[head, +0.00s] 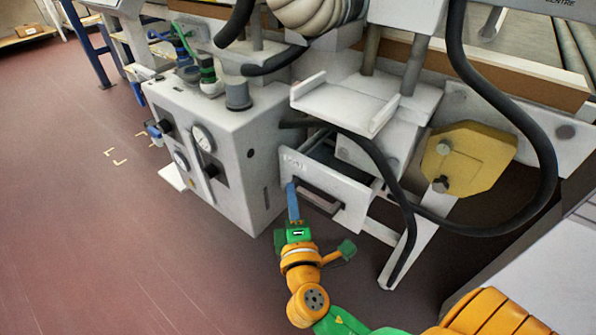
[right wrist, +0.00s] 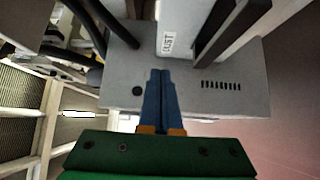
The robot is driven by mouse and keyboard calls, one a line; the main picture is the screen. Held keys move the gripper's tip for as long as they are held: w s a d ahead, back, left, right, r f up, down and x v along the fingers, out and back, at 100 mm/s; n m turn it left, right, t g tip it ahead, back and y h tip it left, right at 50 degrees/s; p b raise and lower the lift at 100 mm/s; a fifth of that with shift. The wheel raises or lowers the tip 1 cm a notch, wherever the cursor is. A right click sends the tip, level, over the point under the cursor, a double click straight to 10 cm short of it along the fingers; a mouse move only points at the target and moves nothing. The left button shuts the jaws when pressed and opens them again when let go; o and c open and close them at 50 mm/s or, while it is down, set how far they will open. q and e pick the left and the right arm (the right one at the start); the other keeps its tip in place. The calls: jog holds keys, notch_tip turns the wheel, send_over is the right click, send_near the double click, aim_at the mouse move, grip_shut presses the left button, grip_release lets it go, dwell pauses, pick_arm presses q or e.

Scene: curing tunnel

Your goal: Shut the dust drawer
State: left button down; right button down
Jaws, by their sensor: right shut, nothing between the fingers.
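The dust drawer (head: 346,213) is a white drawer low under the machine, standing partly out; its dark inside shows behind the front panel. The front has a dark handle and a small label. My right gripper (head: 291,186) has its blue fingers shut and empty, with the tips at the left part of the drawer front, beside the handle. I cannot tell if they touch. In the right wrist view the shut fingers (right wrist: 161,75) point at the labelled drawer front (right wrist: 170,35). My left gripper is not in view.
A grey cabinet (head: 228,150) with gauges stands just left of the drawer. A black hose (head: 375,153) hangs across the drawer's right side. A yellow guard (head: 465,160) is further right, with a white leg (head: 408,255) below.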

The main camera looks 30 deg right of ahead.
aim_at(299, 161)
jog(key=w+d, duration=0.4)
jog(key=shift+w, duration=0.15)
jog(key=shift+w+d, duration=0.25)
jog(key=shift+d, duration=0.25)
jog(key=shift+d, duration=0.1)
jog(key=w+d, duration=0.1)
jog(key=d, duration=0.1)
jog(key=w+d, duration=0.1)
jog(key=d, duration=0.3)
jog(key=shift+w+d, duration=0.4)
jog(key=shift+f, duration=0.1)
